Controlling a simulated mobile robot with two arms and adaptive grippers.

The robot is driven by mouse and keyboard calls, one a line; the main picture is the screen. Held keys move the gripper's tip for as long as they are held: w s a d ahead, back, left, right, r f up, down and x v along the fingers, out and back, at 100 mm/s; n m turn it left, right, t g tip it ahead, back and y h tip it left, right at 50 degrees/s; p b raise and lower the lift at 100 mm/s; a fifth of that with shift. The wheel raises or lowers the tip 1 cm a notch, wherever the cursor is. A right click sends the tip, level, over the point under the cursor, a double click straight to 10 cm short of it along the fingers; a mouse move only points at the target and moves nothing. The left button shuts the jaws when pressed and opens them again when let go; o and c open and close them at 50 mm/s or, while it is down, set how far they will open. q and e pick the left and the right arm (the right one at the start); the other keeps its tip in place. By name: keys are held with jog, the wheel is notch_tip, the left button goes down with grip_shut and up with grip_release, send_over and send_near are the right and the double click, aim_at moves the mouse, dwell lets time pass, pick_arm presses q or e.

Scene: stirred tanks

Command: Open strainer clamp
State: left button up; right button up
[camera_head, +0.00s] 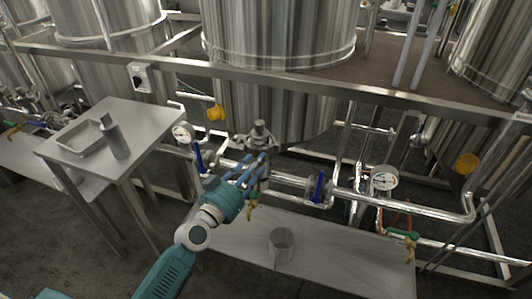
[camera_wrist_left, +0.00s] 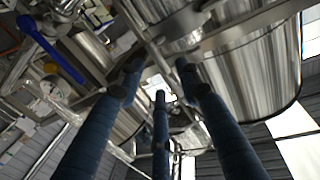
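My left gripper (camera_head: 252,168) is at the pipework below the middle tank, its blue fingers pointing up and to the right. In the left wrist view its three fingers (camera_wrist_left: 158,80) are spread apart with a gap between the tips, and I see nothing held. A metal fitting (camera_head: 260,133) stands just above the fingertips in the head view. The strainer clamp is not clearly distinguishable; the fingers partly cover the pipe there, and I cannot tell whether they touch it. My right gripper is not in view.
Blue-handled valves (camera_head: 198,155) (camera_head: 318,187) flank the gripper on the steel pipe. A gauge (camera_head: 384,178) is at right. A metal cup (camera_head: 281,245) stands on the low bench (camera_head: 340,262).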

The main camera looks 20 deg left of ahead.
aim_at(251, 145)
pick_arm(q)
jog(key=x, duration=0.6)
jog(key=shift+w+d, duration=0.1)
jog(key=shift+d, duration=0.05)
jog(key=shift+c, duration=0.5)
grip_shut()
